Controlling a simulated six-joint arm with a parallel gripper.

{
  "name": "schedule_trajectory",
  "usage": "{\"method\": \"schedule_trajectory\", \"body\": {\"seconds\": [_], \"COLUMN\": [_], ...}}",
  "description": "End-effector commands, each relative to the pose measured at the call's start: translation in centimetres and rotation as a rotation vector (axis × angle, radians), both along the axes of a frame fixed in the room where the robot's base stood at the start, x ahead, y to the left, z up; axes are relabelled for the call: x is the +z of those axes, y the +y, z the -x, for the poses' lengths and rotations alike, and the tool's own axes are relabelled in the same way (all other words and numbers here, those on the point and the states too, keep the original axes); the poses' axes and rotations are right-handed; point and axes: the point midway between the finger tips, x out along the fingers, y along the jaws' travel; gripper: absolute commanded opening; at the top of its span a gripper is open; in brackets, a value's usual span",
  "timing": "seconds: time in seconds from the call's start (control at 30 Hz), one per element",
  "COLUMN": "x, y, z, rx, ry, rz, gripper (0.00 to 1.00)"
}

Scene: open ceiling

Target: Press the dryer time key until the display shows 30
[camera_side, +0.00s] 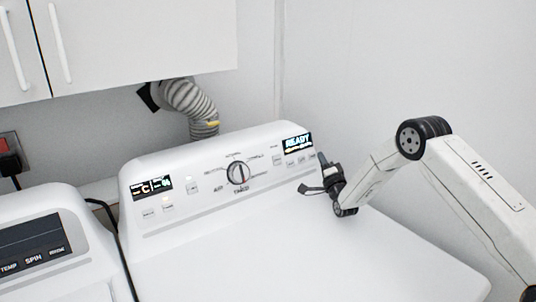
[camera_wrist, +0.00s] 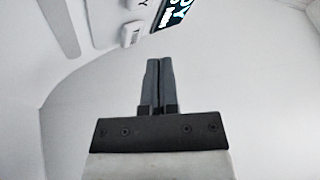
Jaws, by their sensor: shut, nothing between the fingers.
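The white dryer (camera_side: 200,250) has a sloped control panel. My gripper (camera_side: 321,158) is shut and empty at the panel's right end, beside these keys. In the wrist view the closed fingers (camera_wrist: 159,64) point up the picture, with one key (camera_wrist: 131,33) and the READY display's edge (camera_wrist: 174,14) ahead to the left.
A round dial (camera_side: 238,173) sits mid-panel. A second white appliance (camera_side: 40,245) stands at left. A ribbed hose (camera_side: 190,104) rises behind the dryer, below a wall cabinet (camera_side: 150,40). A wall is behind and right; the dryer top is clear.

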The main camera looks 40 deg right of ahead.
Motion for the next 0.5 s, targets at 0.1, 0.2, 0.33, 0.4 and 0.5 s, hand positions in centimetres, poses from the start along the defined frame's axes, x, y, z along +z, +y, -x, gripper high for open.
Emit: {"method": "schedule_trajectory", "body": {"seconds": [0.1, 0.2, 0.33, 0.4, 0.5], "x": [-0.23, -0.35, -0.36, -0.36, -0.36], "y": [0.02, 0.02, 0.01, 0.01, 0.02], "z": [-0.61, -0.88, -1.05, -1.05, -1.04], "rx": [0.000, 0.000, 0.000, 0.000, 0.000], "ry": [-0.001, 0.000, -0.001, 0.000, 0.000], "rz": [0.000, 0.000, 0.000, 0.000, 0.000], "gripper": [0.00, 0.00, 0.00, 0.00, 0.00]}}
